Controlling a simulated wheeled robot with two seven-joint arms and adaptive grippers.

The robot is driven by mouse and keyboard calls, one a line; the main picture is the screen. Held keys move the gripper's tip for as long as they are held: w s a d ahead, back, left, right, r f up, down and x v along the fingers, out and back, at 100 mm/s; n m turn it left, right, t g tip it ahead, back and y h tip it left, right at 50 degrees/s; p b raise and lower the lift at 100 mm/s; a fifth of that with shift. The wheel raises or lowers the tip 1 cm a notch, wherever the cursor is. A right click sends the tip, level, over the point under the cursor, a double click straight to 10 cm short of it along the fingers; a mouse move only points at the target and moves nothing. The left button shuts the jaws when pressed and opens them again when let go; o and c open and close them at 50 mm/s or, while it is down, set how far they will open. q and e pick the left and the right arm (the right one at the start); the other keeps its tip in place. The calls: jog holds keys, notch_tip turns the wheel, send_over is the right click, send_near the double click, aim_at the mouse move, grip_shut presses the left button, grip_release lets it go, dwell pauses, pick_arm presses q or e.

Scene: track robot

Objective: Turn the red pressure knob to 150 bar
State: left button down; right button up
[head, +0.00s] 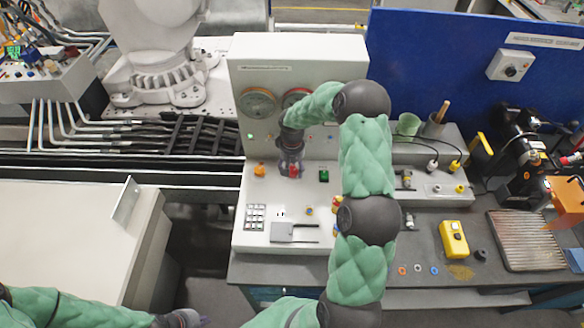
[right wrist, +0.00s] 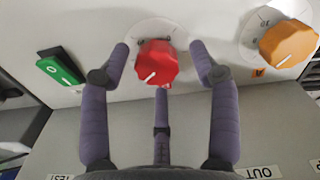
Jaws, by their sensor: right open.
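The red pressure knob (right wrist: 157,62) sits on a white round scale on the pale panel in the right wrist view. Its white pointer line points to the lower left; the scale figures are too small to read. It also shows in the head view (head: 294,171). My right gripper (right wrist: 160,52) is open, with a finger on each side of the knob and a third below it. Gaps show between the side fingers and the knob. In the head view my right gripper (head: 291,163) is over the knob. My left gripper (head: 182,319) is partly visible at the bottom edge.
An orange knob (right wrist: 288,42) and a green switch (right wrist: 60,68) flank the red knob. Two gauges stand behind, one clear (head: 257,102), the other partly hidden by my right arm. A keypad (head: 255,216) lies at the console front. A yellow device (head: 453,239) lies to the right.

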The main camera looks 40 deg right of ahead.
jog(key=c, duration=1.1)
jog(key=shift+r, duration=0.1)
jog(key=shift+n, duration=0.7)
jog(key=shift+w, duration=0.1)
jog(key=o, duration=1.1)
jog(key=shift+w, duration=0.1)
